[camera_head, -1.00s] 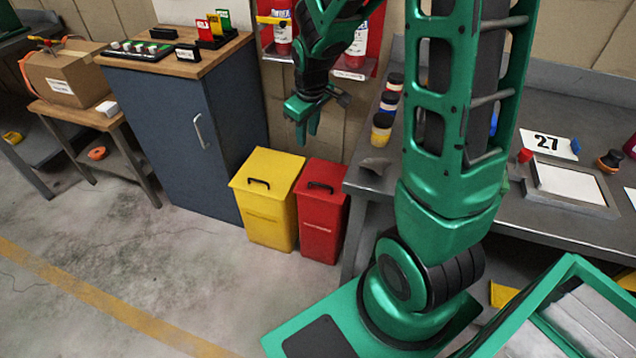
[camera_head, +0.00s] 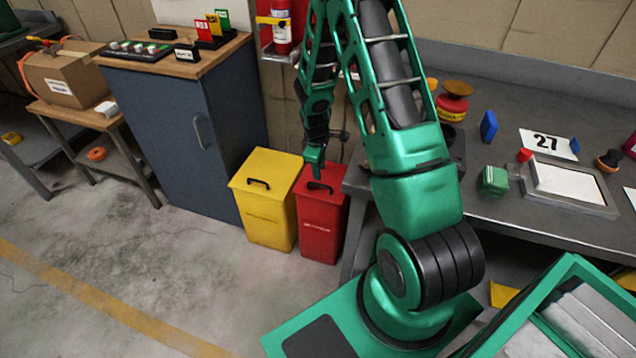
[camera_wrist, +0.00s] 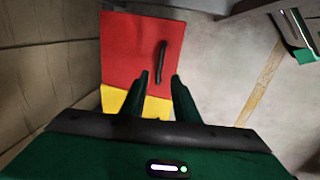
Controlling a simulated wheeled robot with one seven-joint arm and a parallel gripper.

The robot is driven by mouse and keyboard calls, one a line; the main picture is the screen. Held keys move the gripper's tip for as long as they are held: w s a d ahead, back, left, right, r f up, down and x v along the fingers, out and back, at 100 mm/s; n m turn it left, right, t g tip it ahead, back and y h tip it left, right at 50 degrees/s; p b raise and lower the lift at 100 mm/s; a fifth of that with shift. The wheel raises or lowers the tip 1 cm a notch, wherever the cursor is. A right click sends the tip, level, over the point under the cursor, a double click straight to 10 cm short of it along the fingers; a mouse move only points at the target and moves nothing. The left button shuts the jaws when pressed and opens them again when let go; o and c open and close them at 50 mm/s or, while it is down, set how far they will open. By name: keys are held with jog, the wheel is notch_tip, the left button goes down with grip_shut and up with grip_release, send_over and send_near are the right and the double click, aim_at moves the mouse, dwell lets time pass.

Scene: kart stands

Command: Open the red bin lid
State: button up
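The red bin (camera_head: 319,220) stands on the floor between the yellow bin and the metal workbench. Its lid looks closed, with a black handle (camera_head: 320,187) on top. In the wrist view the red lid (camera_wrist: 130,50) fills the upper middle, and its handle (camera_wrist: 161,62) lies just beyond the fingertips. My gripper (camera_head: 315,168) points down just above the lid, close to the handle. In the wrist view my gripper (camera_wrist: 159,76) shows two fingers apart with nothing between them. Whether a fingertip touches the handle or lid cannot be told.
The yellow bin (camera_head: 266,215) stands directly left of the red one, its lid closed. The blue cabinet (camera_head: 165,140) is farther left. The workbench (camera_head: 490,190) is on the right. A wall is behind the bins. Open floor (camera_head: 150,270) lies in front.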

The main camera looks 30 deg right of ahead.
send_over(320, 192)
notch_tip(320, 192, down, 8)
jog(key=shift+f, duration=0.1)
dwell(0.3)
